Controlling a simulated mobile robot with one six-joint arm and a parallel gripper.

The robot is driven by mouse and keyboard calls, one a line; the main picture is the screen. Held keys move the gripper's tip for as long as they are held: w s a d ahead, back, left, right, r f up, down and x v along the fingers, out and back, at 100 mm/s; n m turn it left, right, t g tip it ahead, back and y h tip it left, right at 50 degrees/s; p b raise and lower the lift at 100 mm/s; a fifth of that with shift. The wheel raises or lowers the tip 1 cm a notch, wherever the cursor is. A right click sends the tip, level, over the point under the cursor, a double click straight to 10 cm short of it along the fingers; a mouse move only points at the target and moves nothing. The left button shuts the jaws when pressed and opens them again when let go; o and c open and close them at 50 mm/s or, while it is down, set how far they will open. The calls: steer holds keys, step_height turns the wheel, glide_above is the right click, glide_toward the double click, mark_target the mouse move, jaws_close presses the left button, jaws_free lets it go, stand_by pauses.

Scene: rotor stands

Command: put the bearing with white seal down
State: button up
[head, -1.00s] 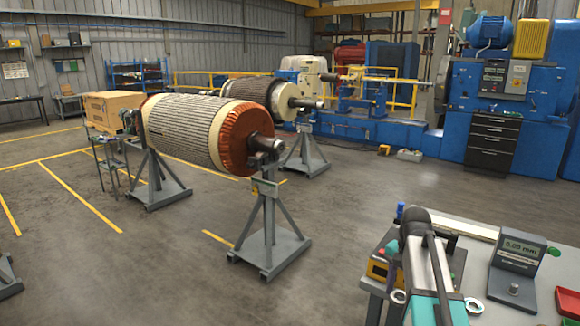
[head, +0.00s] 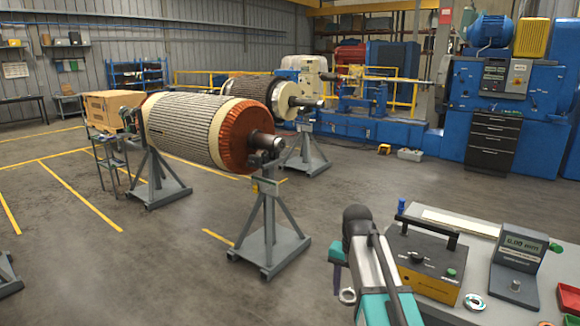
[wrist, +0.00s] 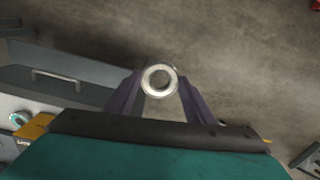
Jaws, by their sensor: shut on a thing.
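My gripper (head: 345,286) is shut on a bearing with a pale, whitish face (head: 347,302), held in the air off the left side of the workbench (head: 480,270). In the wrist view, this bearing (wrist: 160,66) sits between the two purple fingers of my gripper (wrist: 160,88), its open ring facing the camera, with only floor visible behind it. A second bearing with a teal seal (head: 475,309) lies on the workbench, in front of the yellow and dark box; it also shows at the left edge of the wrist view (wrist: 13,121).
The yellow and dark instrument box (head: 427,281) stands on the bench right of my arm. A gauge reading about 0.00 mm (head: 520,256) and red and green bins (head: 567,299) are farther right. A rotor on stands (head: 190,128) is back left.

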steer(key=shift+n, duration=0.3)
steer(key=n, duration=1.1)
steer(key=shift+a, duration=0.1)
stand_by(0.8)
